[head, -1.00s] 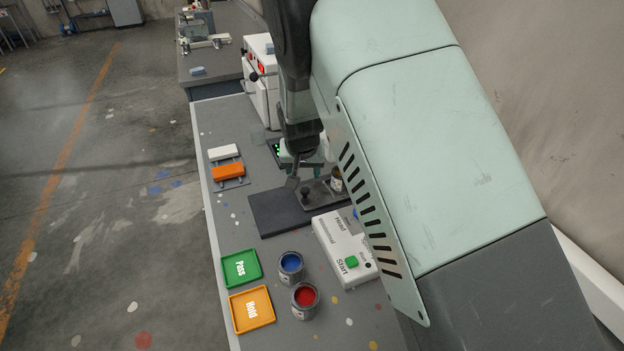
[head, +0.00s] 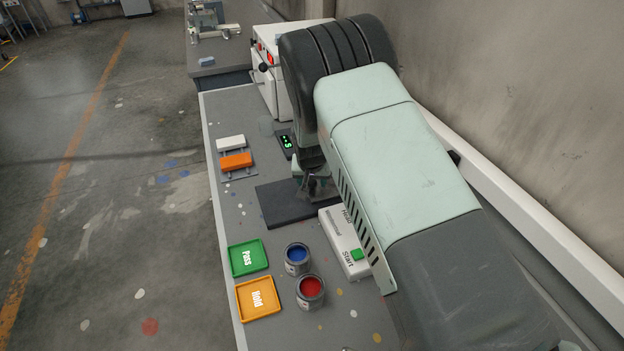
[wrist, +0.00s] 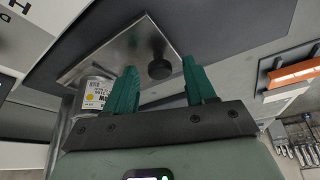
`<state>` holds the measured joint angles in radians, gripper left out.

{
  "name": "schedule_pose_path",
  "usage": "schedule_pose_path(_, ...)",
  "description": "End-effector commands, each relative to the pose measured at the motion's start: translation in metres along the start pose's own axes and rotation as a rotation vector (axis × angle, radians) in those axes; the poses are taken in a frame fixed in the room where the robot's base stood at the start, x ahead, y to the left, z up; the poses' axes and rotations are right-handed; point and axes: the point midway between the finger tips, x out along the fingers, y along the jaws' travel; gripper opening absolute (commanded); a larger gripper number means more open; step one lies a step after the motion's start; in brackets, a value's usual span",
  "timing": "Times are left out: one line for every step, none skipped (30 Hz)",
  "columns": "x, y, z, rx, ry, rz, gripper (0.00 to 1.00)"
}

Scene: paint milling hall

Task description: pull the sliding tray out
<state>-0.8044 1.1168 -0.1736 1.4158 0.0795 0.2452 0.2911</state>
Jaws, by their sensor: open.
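The sliding tray is a grey metal plate (wrist: 112,55) with a round black knob (wrist: 159,70) near its end, seen in the wrist view. A small jar with a white and yellow label (wrist: 93,94) stands on the tray, partly hidden by my left finger. My gripper (wrist: 159,63) is open, its two green fingers either side of the knob in the picture, with gaps showing on both sides. In the head view my gripper (head: 311,184) is low over the dark base slab (head: 277,208), and my arm hides most of the tray.
A white box with a green Start button (head: 357,255) sits close in front of the slab. Blue (head: 297,259) and red (head: 310,291) paint cans stand beside green Pass (head: 247,257) and orange Hold (head: 257,299) trays. A rack holds white and orange blocks (head: 236,160). Bench left of the slab is clear.

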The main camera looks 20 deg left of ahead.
Motion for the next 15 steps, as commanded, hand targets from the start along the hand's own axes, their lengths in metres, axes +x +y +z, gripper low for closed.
schedule_pose_path(-0.0001, 0.0001, 0.0, 0.0, 0.0, 0.0, 0.55)
schedule_pose_path(-0.0002, 0.0001, 0.0, 0.0, 0.0, 0.0, 0.55)
schedule_pose_path(-0.0002, 0.0001, 0.0001, 0.0, 0.0, 0.0, 0.49)
schedule_pose_path(-0.0002, 0.0001, 0.0001, 0.0, 0.0, 0.0, 0.44)
schedule_pose_path(-0.0002, 0.0001, 0.0001, 0.0, 0.0, 0.0, 0.4)
schedule_pose_path(-0.0002, 0.0001, 0.0001, 0.0, 0.0, 0.0, 0.34)
schedule_pose_path(-0.0003, 0.0001, 0.0001, 0.0, 0.0, 0.0, 0.29)
schedule_pose_path(-0.0003, 0.0002, 0.0001, 0.0, 0.0, 0.0, 0.24)
schedule_pose_path(-0.0003, 0.0002, 0.0001, 0.0, 0.0, 0.0, 0.18)
schedule_pose_path(-0.0003, 0.0002, 0.0001, 0.0, 0.0, 0.0, 0.14)
schedule_pose_path(-0.0003, 0.0002, 0.0002, 0.0, -0.001, 0.0, 0.09)
schedule_pose_path(-0.0003, 0.0002, 0.0002, 0.0, -0.001, 0.0, 0.03)
schedule_pose_path(-0.0003, 0.0002, 0.0002, 0.0, -0.001, 0.001, 0.0)
schedule_pose_path(-0.0003, 0.0003, 0.0002, 0.0, -0.001, 0.001, 0.0)
schedule_pose_path(-0.0004, 0.0003, 0.0002, 0.0, -0.001, 0.001, 0.0)
